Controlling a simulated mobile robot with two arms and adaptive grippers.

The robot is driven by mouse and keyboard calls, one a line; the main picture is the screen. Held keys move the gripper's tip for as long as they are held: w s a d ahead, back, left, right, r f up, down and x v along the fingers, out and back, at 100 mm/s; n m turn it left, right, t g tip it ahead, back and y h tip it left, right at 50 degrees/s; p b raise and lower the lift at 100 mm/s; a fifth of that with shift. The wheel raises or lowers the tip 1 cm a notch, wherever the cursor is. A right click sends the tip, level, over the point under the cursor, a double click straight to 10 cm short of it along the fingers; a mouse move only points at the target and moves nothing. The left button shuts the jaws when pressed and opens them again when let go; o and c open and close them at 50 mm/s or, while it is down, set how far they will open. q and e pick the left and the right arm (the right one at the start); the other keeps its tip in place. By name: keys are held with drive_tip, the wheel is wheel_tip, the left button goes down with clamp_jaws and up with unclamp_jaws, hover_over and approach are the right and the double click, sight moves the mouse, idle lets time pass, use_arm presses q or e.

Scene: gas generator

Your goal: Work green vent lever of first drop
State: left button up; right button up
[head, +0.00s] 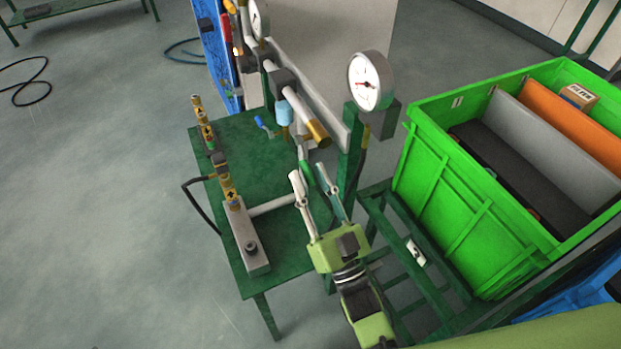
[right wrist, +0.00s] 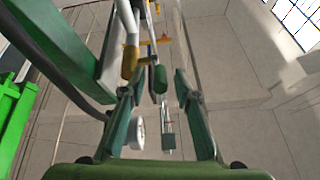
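The green vent lever (head: 307,173) hangs below the pipe run with the brass end, partly hidden by my right gripper. In the right wrist view a green grip (right wrist: 160,79), which looks like this lever, shows between the fingertips with gaps on both sides. My right gripper (head: 309,172) is open; its two fingers are spread around the lever in the head view. It also shows open in the right wrist view (right wrist: 153,86). I cannot tell whether the lever lies fully between the fingers in depth. My left gripper is not in view.
A white gauge (head: 370,82) stands on a green post right of the gripper. A brass pipe end (head: 318,134) and a blue lever (head: 264,126) are close by. A green bench (head: 240,142) carries brass fittings. A bright green crate (head: 470,205) stands at right.

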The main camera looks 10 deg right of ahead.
drive_tip(key=v, duration=1.2)
drive_tip(key=shift+w, duration=0.1)
drive_tip(key=c, duration=0.4)
drive_tip(key=d+r+g+p, duration=0.1)
drive_tip(key=r+p, duration=0.1)
drive_tip(key=r, duration=0.1)
drive_tip(key=s+r+p, duration=0.1)
drive_tip(key=r+p, duration=0.1)
drive_tip(key=s+d+r+g+p, duration=0.1)
drive_tip(key=r+p, duration=0.1)
drive_tip(key=r, duration=0.1)
drive_tip(key=shift+s+d+r+n+g, duration=0.2)
drive_tip(key=shift+d+r+n+g, duration=0.1)
drive_tip(key=shift+d+r+n, duration=0.1)
clamp_jaws()
drive_tip(key=w+a+f+p, duration=0.1)
drive_tip(key=w+a+p, duration=0.2)
drive_tip(key=w, duration=0.7)
drive_tip(key=shift+w+a, duration=0.35)
drive_tip(key=shift+a, duration=0.65)
